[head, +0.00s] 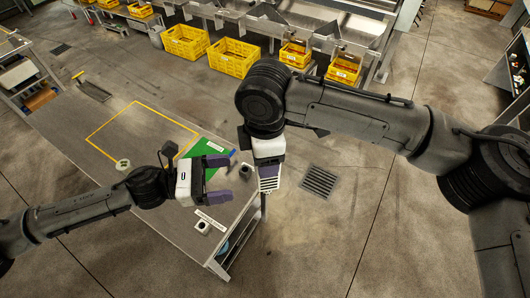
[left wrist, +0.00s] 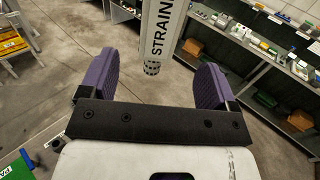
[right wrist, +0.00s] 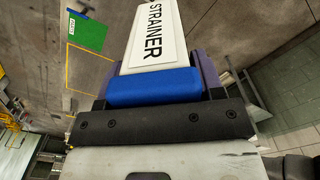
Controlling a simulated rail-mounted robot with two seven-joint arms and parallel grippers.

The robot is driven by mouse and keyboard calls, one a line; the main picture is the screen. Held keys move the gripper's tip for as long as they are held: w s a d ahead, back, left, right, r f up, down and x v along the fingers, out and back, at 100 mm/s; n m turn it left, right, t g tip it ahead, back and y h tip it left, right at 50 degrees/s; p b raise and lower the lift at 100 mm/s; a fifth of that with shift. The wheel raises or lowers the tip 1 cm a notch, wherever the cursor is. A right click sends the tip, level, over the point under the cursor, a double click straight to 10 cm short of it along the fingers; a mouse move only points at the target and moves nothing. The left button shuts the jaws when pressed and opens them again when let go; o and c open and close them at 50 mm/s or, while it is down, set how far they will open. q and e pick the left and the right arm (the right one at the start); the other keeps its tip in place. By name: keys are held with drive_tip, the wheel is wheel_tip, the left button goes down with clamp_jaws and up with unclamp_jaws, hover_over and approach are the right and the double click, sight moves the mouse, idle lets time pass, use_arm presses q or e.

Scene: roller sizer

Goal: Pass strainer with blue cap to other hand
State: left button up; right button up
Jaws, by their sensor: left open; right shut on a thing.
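The strainer is not clear in the head view.
The grey table (head: 80,140) carries a yellow outline, a green patch (head: 203,152), a round pale disc (head: 123,165) and a small white part (head: 203,227). Yellow crates (head: 232,57) stand along the machine at the back. Open floor lies right of the table.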

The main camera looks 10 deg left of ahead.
use_arm(q)
drive_tip(key=s+d+f+n+g, duration=0.1)
drive_tip(key=s+d+f+n, duration=0.35)
drive_tip(key=s+f, duration=0.9)
drive_tip(key=s+d+n+t+h, duration=0.3)
drive_tip(key=s+d+n+t, duration=0.3)
drive_tip(key=s+d+n, duration=0.15)
drive_tip(key=w+a+f+n+t+y, duration=0.2)
drive_tip(key=w+a+n+y, duration=0.1)
drive_tip(key=a+n+y, duration=0.7)
drive_tip(key=w+a+f+n+t+y, duration=0.1)
drive_tip(key=w+a+f+n+y, duration=0.15)
drive_tip(key=a+n+y, duration=0.7)
drive_tip(key=s+f+n+g, duration=0.6)
drive_tip(key=s+n+g, duration=0.3)
drive_tip(key=n, duration=0.8)
drive_tip(key=shift+s+a+f+y, duration=0.25)
drive_tip(key=shift+a+y, duration=0.1)
drive_tip(key=shift+a, duration=0.1)
